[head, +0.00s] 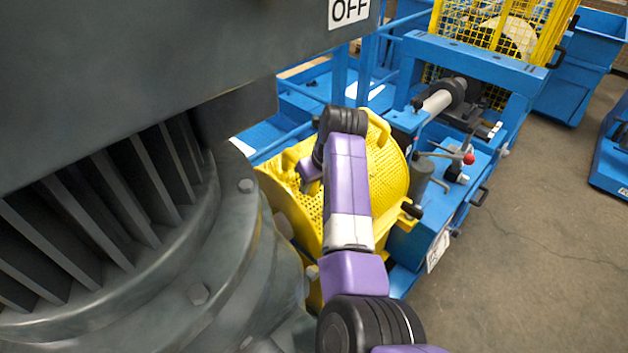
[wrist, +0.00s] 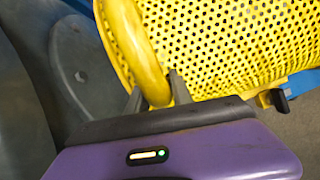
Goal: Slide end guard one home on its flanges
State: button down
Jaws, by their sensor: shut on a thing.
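The end guard (head: 388,172) is a yellow perforated cover with a handle, in the middle of the head view behind my purple arm. In the wrist view the guard (wrist: 225,45) fills the upper right. Its thick yellow handle (wrist: 143,45) runs down between the fingers of my gripper (wrist: 157,97), which is shut on it. In the head view the fingers are mostly hidden by my arm. A grey round flange (wrist: 88,60) with a bolt hole lies left of the guard in the wrist view. I cannot tell whether the guard touches it.
A large dark grey motor housing (head: 120,250) fills the left of the head view, close to my arm. A blue machine frame (head: 480,62) with a yellow mesh cage (head: 478,25) and a red-knobbed lever (head: 468,158) stands behind and right.

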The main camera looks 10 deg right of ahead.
jog(key=shift+s+a+p, duration=0.45)
jog(key=shift+a, duration=0.2)
jog(key=c, duration=1.1)
grip_release()
jog(key=shift+o, duration=0.2)
